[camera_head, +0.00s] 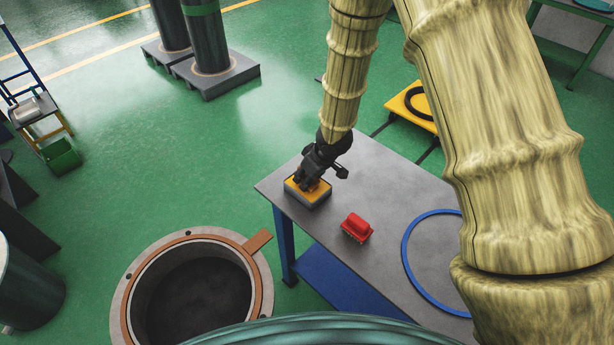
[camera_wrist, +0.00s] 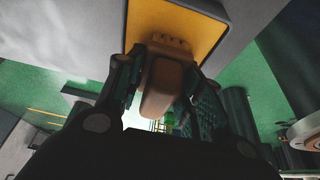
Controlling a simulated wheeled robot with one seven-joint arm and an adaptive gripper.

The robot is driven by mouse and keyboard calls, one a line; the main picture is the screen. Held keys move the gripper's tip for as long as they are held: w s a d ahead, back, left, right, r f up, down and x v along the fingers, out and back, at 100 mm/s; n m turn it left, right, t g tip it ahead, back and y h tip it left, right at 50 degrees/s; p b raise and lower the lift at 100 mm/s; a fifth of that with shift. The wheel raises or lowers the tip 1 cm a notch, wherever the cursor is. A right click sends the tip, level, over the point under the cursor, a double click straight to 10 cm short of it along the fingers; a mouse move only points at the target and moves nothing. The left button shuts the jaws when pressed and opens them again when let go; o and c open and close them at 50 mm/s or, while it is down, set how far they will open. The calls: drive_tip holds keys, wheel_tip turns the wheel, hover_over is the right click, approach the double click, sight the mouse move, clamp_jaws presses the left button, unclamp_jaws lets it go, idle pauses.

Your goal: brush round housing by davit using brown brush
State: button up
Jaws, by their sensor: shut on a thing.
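My gripper (camera_head: 314,180) is at the left corner of a grey-topped table, over a small yellow-topped holder (camera_head: 295,193). It is shut on the brown brush (camera_wrist: 165,88), whose handle shows between the fingers in the wrist view. The brush is against or very close to the holder's yellow face (camera_wrist: 172,22); I cannot tell whether it touches. In the head view the gripper hides most of the brush. A round flanged housing (camera_head: 122,304) with an open dark bore stands at the lower left. I cannot identify a davit, so I cannot tell whether this housing is beside one.
A red brush-like block (camera_head: 356,227) and a blue ring (camera_head: 407,262) lie on the table (camera_head: 385,190). A brown tab (camera_head: 257,242) sticks out from the housing's rim. Dark cylinders (camera_head: 209,40) stand on plates at the back. Green floor between is clear.

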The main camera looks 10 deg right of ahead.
drive_tip(key=shift+r+p, duration=3.05)
drive_tip(key=shift+r, duration=0.45)
